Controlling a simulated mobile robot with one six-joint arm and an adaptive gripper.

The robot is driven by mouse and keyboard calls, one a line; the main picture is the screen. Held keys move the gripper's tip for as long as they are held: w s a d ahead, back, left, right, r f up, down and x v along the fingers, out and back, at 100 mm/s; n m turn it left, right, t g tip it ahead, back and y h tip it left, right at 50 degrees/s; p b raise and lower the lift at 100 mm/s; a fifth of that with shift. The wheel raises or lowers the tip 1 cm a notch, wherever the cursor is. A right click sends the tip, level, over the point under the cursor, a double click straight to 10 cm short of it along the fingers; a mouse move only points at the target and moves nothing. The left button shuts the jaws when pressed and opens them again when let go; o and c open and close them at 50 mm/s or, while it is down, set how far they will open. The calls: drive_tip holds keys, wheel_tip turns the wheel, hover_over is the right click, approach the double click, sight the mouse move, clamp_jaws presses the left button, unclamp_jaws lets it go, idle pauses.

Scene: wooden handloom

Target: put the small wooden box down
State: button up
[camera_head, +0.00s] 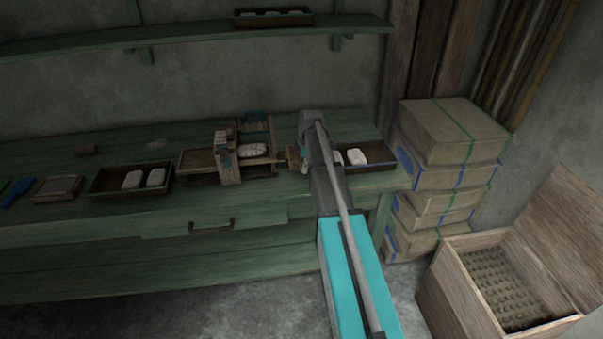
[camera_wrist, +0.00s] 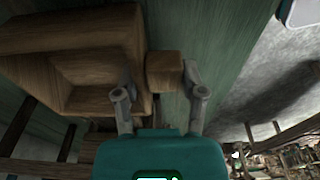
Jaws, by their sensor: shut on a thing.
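The small wooden box (camera_wrist: 164,72) is a brown block between my gripper's two fingertips in the wrist view. My gripper (camera_wrist: 160,88) is shut on it, one grey finger on each side. A larger wooden tray with a sunken middle (camera_wrist: 85,65) lies just left of the box and the left finger. In the head view my arm reaches over the green bench (camera_head: 255,212), and my gripper is largely hidden behind the arm's end. I cannot tell whether the box touches the bench top.
A wooden device with a white bar (camera_head: 228,160) stands left of my gripper. A dark tray with white bars (camera_head: 383,167) is close on the right; another dark tray (camera_head: 112,184) is further left. Stacked boxes (camera_head: 450,135) and an open crate (camera_head: 455,290) stand right of the bench.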

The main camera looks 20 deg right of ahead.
drive_tip(key=shift+f+b, duration=0.4)
drive_tip(key=shift+f, duration=0.35)
drive_tip(key=shift+f, duration=0.1)
drive_tip(key=o, duration=1.1)
drive_tip(key=r+p, duration=0.4)
drive_tip(key=d+r+p, duration=0.1)
drive_tip(key=r+p, duration=0.7)
drive_tip(key=shift+s+d+r, duration=0.1)
drive_tip(key=shift+s+d, duration=0.05)
drive_tip(key=shift+s, duration=0.1)
idle(0.4)
